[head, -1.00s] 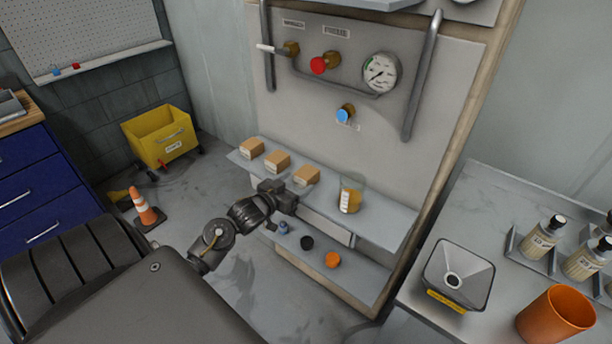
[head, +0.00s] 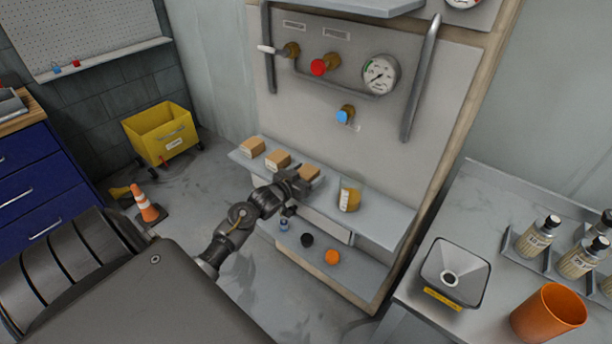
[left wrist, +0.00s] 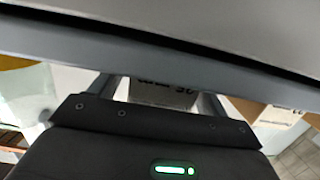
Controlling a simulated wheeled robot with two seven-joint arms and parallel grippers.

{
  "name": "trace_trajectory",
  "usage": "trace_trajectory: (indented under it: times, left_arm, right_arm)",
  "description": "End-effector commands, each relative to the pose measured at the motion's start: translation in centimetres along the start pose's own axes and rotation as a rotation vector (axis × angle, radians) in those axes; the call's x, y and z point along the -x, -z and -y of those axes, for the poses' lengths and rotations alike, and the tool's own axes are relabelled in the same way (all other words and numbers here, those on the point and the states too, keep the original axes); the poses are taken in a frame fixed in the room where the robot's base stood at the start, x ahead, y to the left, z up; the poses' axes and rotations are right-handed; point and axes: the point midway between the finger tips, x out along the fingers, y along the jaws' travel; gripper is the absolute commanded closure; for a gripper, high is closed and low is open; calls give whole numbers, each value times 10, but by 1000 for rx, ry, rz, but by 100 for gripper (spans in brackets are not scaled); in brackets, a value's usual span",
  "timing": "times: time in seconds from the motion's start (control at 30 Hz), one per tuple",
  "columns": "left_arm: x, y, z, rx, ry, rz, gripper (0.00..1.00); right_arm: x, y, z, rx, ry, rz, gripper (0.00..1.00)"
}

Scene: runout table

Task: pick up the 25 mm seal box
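Three small cardboard boxes stand in a row on the grey shelf (head: 385,213): a left one (head: 252,147), a middle one (head: 277,159) and a right one (head: 310,172). My left gripper (head: 297,182) is at the front of the right box and hides part of it. In the left wrist view, the two fingers (left wrist: 160,95) are apart on either side of a box with a white label (left wrist: 165,88). The label is upside down and seems to read 25. A gap shows beside the left finger, so the fingers do not look closed on it. My right gripper is not in view.
The lower shelf holds a small blue item (head: 284,225), a black one (head: 307,240) and an orange one (head: 332,257). Another box (left wrist: 272,115) is close by in the left wrist view. The panel rises behind the shelf.

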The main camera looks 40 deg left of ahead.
Motion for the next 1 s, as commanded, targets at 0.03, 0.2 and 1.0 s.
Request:
trace_trajectory:
  times: [0.03, 0.2, 1.0]
  left_arm:
    - [0, 0, 0, 0, 0, 0, 29]
    - [0, 0, 0, 0, 0, 0, 51]
    - [22, 48, -11, -3, -3, -4, 72]
  right_arm:
    - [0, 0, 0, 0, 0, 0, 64]
    - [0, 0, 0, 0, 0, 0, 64]
    - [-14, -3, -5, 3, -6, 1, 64]
